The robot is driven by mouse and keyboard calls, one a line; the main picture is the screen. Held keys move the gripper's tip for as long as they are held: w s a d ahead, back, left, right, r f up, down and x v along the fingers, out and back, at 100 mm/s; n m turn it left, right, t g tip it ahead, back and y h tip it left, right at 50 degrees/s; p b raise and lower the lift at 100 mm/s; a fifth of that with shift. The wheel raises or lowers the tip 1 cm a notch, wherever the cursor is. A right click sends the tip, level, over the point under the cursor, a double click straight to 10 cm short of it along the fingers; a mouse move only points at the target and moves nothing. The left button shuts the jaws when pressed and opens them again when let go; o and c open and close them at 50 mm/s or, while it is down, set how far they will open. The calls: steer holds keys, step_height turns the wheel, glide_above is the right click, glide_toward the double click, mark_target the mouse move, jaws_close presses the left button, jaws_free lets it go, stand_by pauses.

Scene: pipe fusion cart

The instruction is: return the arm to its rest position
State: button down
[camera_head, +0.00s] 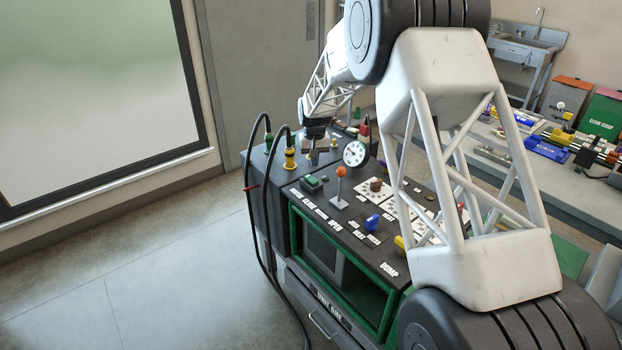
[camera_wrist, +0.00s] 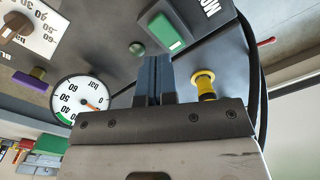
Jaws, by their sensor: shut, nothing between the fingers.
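My arm, white and truss-framed, reaches from the lower right over the cart to its far left part in the head view. My gripper (camera_head: 317,148) hangs above the dark top of the fusion cart (camera_head: 268,180). In the wrist view my gripper (camera_wrist: 153,75) has its two dark blue fingers together with nothing between them. A yellow-collared connector (camera_wrist: 205,82) is to the right of the fingers, and a green button (camera_wrist: 163,30) in a dark box lies beyond the fingertips. Whether the fingertips touch the panel I cannot tell.
A pressure gauge (camera_head: 355,153) stands close to the gripper, beside an orange-knobbed lever (camera_head: 340,175). Black hoses (camera_head: 249,190) loop over the cart's left side. The floor (camera_head: 130,285) at left is clear.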

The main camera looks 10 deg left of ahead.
steer(key=s+d+r+m+t, duration=0.1)
steer(key=s+d+r, duration=0.8)
steer(key=s+r, duration=0.3)
steer(key=s+d+r+m, duration=0.1)
steer(key=s+d+r, duration=0.9)
steer(key=s, duration=0.5)
steer(key=s+d, duration=0.3)
steer(key=s, duration=0.7)
steer(key=s+d+t, duration=0.1)
steer(key=s+d, duration=0.2)
steer(key=s, duration=0.8)
steer(key=s+d+f+m, duration=0.1)
steer(key=s+d, duration=0.2)
steer(key=s, duration=0.8)
steer(key=shift+t, duration=0.3)
steer(key=shift+d, duration=0.1)
